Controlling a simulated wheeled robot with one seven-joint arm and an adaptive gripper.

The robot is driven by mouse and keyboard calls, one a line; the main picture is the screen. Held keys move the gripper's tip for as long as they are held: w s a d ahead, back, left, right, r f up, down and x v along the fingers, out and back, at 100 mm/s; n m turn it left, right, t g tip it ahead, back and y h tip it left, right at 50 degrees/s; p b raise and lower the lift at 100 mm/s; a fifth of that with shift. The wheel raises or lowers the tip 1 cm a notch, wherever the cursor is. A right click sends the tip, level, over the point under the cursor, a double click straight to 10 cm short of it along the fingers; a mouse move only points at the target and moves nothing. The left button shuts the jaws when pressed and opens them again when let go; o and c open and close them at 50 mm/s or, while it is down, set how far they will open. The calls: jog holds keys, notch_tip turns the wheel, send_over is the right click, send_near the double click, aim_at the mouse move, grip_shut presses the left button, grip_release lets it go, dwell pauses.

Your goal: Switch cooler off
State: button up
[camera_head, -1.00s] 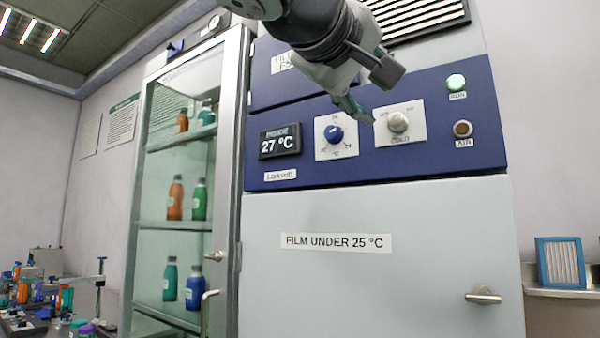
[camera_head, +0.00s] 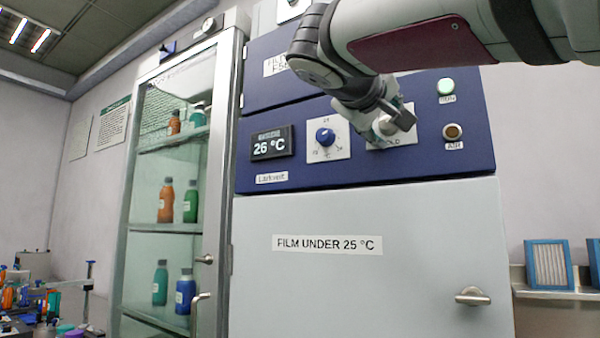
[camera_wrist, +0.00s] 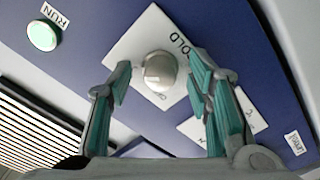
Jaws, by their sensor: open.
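The cooler is a tall pale cabinet (camera_head: 350,290) with a blue control panel (camera_head: 300,178). Its display (camera_head: 271,143) reads 26 °C. A blue dial (camera_head: 325,136) sits on a white plate beside the display. My gripper (camera_head: 388,126) is at the silver knob on the plate marked COLD, and covers most of that knob in the head view. In the wrist view, the silver knob (camera_wrist: 160,71) lies between and just beyond the two open green-padded fingers (camera_wrist: 162,90). I cannot tell whether a finger touches it.
A green RUN lamp (camera_head: 446,87) and a brown AIR button (camera_head: 453,132) are right of the knob. The lower door has a handle (camera_head: 473,296). A glass cabinet with bottles (camera_head: 165,200) stands left. Blue-framed filters (camera_head: 549,266) sit on a shelf at right.

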grip_shut()
jog(key=n+p, duration=0.3)
jog(key=n, duration=0.1)
jog(key=shift+s+r+n, duration=0.1)
jog(key=shift+n, duration=0.3)
jog(key=n+p, duration=0.3)
jog(key=n, duration=0.1)
jog(key=shift+n+p, duration=0.3)
jog(key=shift+p, duration=0.05)
jog(key=n+p, duration=0.4)
jog(key=n, duration=0.1)
jog(key=shift+n+p, duration=1.4)
jog(key=shift+n, duration=0.4)
